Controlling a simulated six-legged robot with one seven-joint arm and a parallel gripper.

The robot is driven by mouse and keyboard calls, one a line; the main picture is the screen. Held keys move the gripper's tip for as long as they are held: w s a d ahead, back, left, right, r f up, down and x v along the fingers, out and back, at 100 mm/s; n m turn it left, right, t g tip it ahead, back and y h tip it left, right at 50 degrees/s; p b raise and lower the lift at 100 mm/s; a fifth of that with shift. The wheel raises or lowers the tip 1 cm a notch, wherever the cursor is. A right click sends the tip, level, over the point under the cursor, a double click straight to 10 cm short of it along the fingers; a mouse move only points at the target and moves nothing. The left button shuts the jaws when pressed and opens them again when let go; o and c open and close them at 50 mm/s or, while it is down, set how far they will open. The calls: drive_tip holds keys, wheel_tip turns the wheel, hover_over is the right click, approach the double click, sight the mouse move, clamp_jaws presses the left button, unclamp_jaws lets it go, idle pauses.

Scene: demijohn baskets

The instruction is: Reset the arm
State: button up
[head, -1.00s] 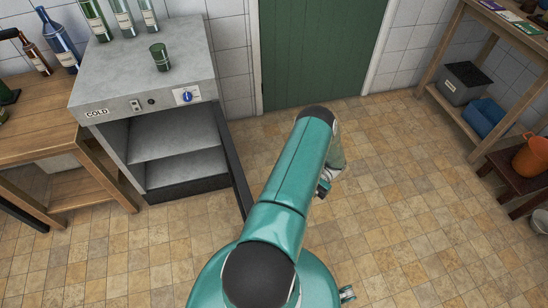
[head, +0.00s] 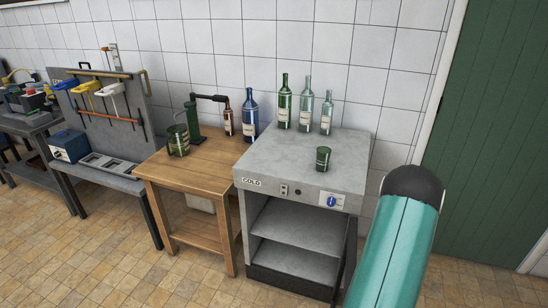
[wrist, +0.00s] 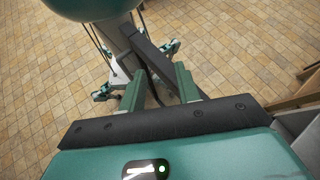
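My gripper (wrist: 158,76) shows in the wrist view with its two green fingers apart and nothing between them. Tiled floor and parts of my own body lie beyond the fingers. In the head view my teal arm (head: 393,250) rises at the lower right, in front of the cabinet's right side and the green door. The gripper itself is out of the head view.
The grey COLD cabinet (head: 262,160) has an open front and empty shelves. On top stand a green cup (head: 323,158) and several bottles. A wooden table (head: 190,185) and a tool bench (head: 95,172) stand left. The tiled floor (head: 110,265) in front is clear.

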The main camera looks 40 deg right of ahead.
drive_tip(key=w+a+r+n+g+h, duration=0.1)
drive_tip(key=w+a+r+n+h, duration=0.3)
drive_tip(key=w+a+r, duration=0.35)
drive_tip(key=w+a+r+n+h, duration=0.3)
drive_tip(key=w+a+r+h, duration=0.15)
drive_tip(key=a+r, duration=0.55)
drive_tip(key=s+a+r+n+t+h, duration=0.1)
drive_tip(key=s+a+r+n+t, duration=0.1)
drive_tip(key=a, duration=0.8)
drive_tip(key=s+a+r+n+t+h, duration=0.1)
drive_tip(key=a+r+n+t, duration=0.4)
drive_tip(key=a, duration=0.5)
wheel_tip(320, 180, up, 4)
drive_tip(key=shift+s+a+f+n+h, duration=0.25)
drive_tip(key=shift+s+a+n+h, duration=0.25)
drive_tip(key=shift+n, duration=0.5)
